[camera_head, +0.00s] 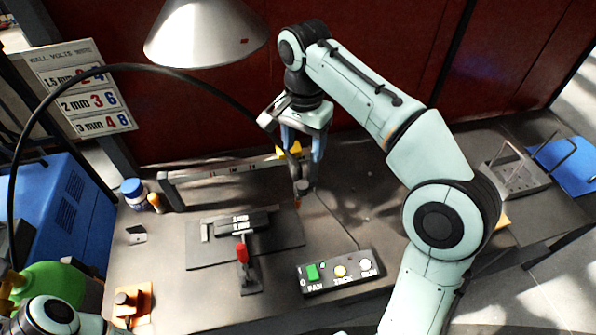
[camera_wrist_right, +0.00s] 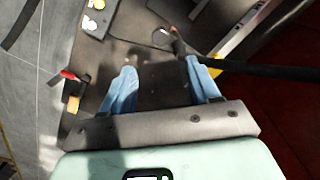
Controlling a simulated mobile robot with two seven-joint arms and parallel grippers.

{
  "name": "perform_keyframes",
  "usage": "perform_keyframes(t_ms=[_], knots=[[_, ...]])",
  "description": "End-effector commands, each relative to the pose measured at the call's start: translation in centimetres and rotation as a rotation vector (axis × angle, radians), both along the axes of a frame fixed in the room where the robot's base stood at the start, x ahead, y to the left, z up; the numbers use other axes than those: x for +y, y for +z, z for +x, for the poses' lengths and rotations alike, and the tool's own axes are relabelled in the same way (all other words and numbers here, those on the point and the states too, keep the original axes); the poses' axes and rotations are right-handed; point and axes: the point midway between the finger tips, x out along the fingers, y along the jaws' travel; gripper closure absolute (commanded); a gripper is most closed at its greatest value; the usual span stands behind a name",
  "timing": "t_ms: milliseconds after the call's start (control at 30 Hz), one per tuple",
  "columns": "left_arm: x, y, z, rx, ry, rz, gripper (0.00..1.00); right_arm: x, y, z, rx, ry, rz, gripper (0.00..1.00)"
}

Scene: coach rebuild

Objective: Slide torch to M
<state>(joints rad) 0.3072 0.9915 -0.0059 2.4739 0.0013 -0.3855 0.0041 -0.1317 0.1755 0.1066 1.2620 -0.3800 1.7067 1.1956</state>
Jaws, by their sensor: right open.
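The torch (camera_head: 304,186) has a dark body with a reddish nozzle, and a yellow carriage part (camera_head: 289,148) shows behind my right gripper. It stands at the right end of a grey marked rail (camera_head: 225,172), whose letters are too small to read. In the right wrist view, the torch tip (camera_wrist_right: 163,38) and the yellow part (camera_wrist_right: 215,66) show beyond the open fingers (camera_wrist_right: 162,85). My left gripper is out of view.
A black button box (camera_head: 340,271) and a red-handled clamp (camera_head: 243,262) stand in front on the bench. A metal lamp shade (camera_head: 206,34) hangs above. A black cable (camera_head: 140,67) arcs over to the torch. A blue machine (camera_head: 65,215) stands at left.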

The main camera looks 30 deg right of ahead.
Motion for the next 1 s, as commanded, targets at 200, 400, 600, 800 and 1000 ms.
perform_keyframes(t_ms=[200,400,600,800,1000], knots=[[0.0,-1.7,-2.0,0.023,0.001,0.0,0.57,0.0,-5.1,-0.2,0.009,0.0,0.0,0.39],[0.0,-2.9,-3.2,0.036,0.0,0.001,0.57,0.0,-9.0,-0.1,0.007,0.001,0.0,0.39],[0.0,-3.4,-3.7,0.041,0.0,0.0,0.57,0.0,-11.3,0.0,0.003,0.001,0.002,0.39],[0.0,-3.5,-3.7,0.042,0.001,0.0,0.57,0.0,-12.0,0.0,0.002,0.002,0.001,0.39],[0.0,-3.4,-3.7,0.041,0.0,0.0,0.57,0.0,-11.9,0.1,0.001,0.002,0.001,0.39]])
